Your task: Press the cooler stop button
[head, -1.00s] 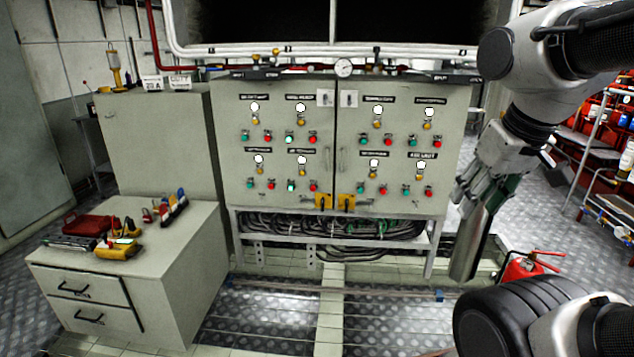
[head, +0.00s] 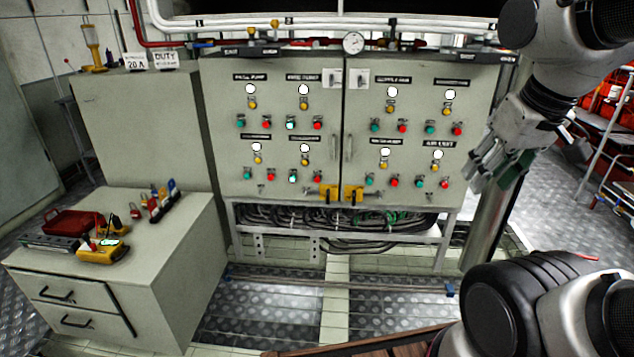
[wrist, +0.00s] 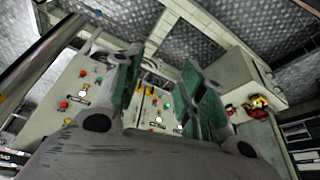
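The grey control cabinet (head: 345,135) faces me with several pairs of green and red buttons, each pair under a lamp, yellow knob and dark label. The labels are too small to read surely, so I cannot tell which red button is the cooler stop. Red buttons include one at upper left (head: 266,125) and one at lower right (head: 444,183). Two green buttons, one upper (head: 291,126) and one lower (head: 293,179), look lit. My gripper (head: 497,172) is in front of the cabinet's right edge, apart from the buttons. In the wrist view its fingers (wrist: 165,92) are spread and empty.
A low drawer cabinet (head: 160,285) with a red tray (head: 75,223) and a yellow meter (head: 102,252) stands at the left. Yellow handles (head: 352,193) and cables (head: 340,218) are low on the control cabinet.

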